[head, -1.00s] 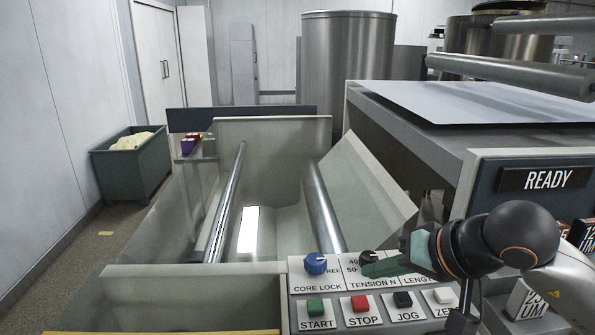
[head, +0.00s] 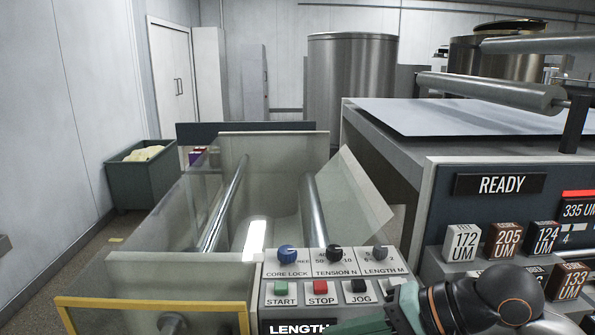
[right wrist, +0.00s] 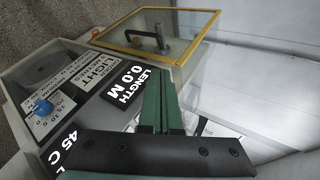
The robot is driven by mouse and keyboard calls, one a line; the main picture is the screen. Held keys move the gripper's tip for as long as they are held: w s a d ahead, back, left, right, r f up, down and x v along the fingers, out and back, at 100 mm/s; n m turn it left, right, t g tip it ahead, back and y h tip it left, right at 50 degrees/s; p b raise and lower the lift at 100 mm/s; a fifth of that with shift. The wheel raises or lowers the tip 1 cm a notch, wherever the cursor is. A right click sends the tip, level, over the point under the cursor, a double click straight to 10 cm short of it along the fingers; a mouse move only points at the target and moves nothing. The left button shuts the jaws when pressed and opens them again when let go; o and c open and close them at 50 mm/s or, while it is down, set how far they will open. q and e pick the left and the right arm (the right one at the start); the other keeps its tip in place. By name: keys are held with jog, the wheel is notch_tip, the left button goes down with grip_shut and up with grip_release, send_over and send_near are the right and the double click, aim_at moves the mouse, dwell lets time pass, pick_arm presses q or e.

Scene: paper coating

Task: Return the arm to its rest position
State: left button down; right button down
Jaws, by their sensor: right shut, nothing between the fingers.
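My right gripper (head: 362,326) is at the bottom edge of the head view, below the control panel (head: 332,270), with the arm's black wrist joint to its right. Its tips are partly cut off or hidden there. In the right wrist view its two green fingers (right wrist: 161,88) lie together, shut and empty, in front of the black "LENGTH 0.0 M" display (right wrist: 124,84). The gripper appears apart from the panel's knobs and buttons. My left gripper is in neither view.
The panel carries a blue core lock knob (head: 287,255), two dark knobs, and a red stop button (head: 321,287). A yellow-framed clear guard (head: 150,303) stands at left. Labelled blocks such as "172 UM" (head: 463,243) sit under the READY display (head: 500,185). A green bin (head: 142,182) stands on the floor.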

jog(key=s+a+r+m+y+p, duration=0.1)
jog(key=a+r+m+y, duration=0.1)
jog(key=m+y, duration=0.45)
jog(key=s+a+r+m+y, duration=0.1)
jog(key=s+a+m+y, duration=0.15)
jog(key=m, duration=0.65)
jog(key=w+d+f+m+t+h, duration=0.3)
jog(key=m+t, duration=0.3)
jog(key=m, duration=0.6)
jog(key=w+d+f+m+t+h, duration=0.2)
jog(key=w+d+f+m+t, duration=0.15)
jog(key=m+t, duration=0.55)
jog(key=s+d+f+m+g+h, duration=0.1)
jog(key=d+f+m+h, duration=0.15)
jog(key=f+m, duration=0.35)
jog(key=s+d+f+m+g+h+p, duration=0.1)
jog(key=d+f+m+h, duration=0.1)
jog(key=f+m+h, duration=0.4)
jog(key=s+d+f+m+g+h, duration=0.1)
jog(key=d+f+m+h, duration=0.1)
jog(key=f+m, duration=0.4)
jog(key=s+d+f+m+g+h, duration=0.1)
jog(key=s+d+f+m+g, duration=0.1)
jog(key=s+f+m+g, duration=0.4)
jog(key=s+f+m, duration=0.5)
jog(key=s+f, duration=0.2)
jog(key=f, duration=0.1)
jog(key=shift+s+h+p, duration=0.2)
jog(key=shift+h+p, duration=0.15)
jog(key=shift+p, duration=0.05)
